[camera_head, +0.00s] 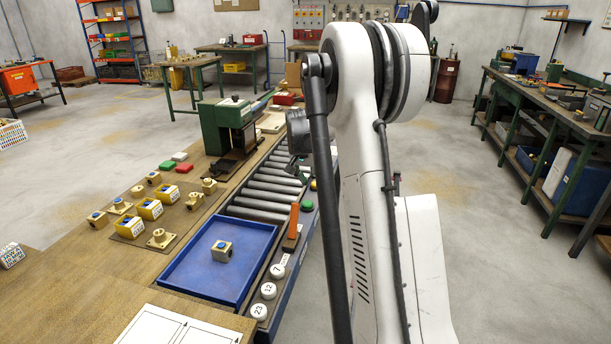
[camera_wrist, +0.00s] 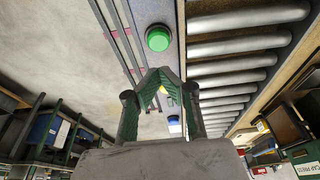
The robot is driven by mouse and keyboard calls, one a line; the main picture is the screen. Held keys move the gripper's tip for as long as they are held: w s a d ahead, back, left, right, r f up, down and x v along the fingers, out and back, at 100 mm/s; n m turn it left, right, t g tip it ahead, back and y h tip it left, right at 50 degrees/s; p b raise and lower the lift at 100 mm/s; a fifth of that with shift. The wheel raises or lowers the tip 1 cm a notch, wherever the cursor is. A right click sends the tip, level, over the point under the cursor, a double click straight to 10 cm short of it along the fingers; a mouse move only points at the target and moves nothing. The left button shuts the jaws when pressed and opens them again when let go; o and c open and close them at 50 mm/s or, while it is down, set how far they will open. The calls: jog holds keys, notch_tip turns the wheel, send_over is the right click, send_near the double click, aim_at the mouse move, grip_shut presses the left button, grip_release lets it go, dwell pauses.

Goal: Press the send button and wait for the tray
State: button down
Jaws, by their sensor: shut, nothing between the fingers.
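A round green button (camera_wrist: 158,38) sits on the grey conveyor rail in the wrist view, and a green button also shows beside the rollers in the head view (camera_head: 307,205). My gripper (camera_wrist: 160,74) is shut and empty. Its fingertips meet just below the green button in the wrist view; I cannot tell the height gap. The blue tray (camera_head: 183,272) lies at the near end of the roller conveyor (camera_head: 262,201) in the head view. My arm hides most of my gripper in the head view.
An orange-red upright piece (camera_head: 294,221) and several white numbered discs (camera_head: 268,290) line the rail. Brass parts and yellow holders (camera_head: 150,209) stand on the wooden bench left of the tray. A green machine (camera_head: 228,127) stands beside the rollers. Floor right of my arm is clear.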

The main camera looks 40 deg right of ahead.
aim_at(308, 202)
jog(key=x, duration=0.7)
jog(key=shift+s+a+f, duration=0.1)
jog(key=shift+s+a, duration=0.15)
jog(key=shift+a, duration=0.1)
jog(key=shift+f, duration=0.65)
jog(key=shift+b, duration=0.3)
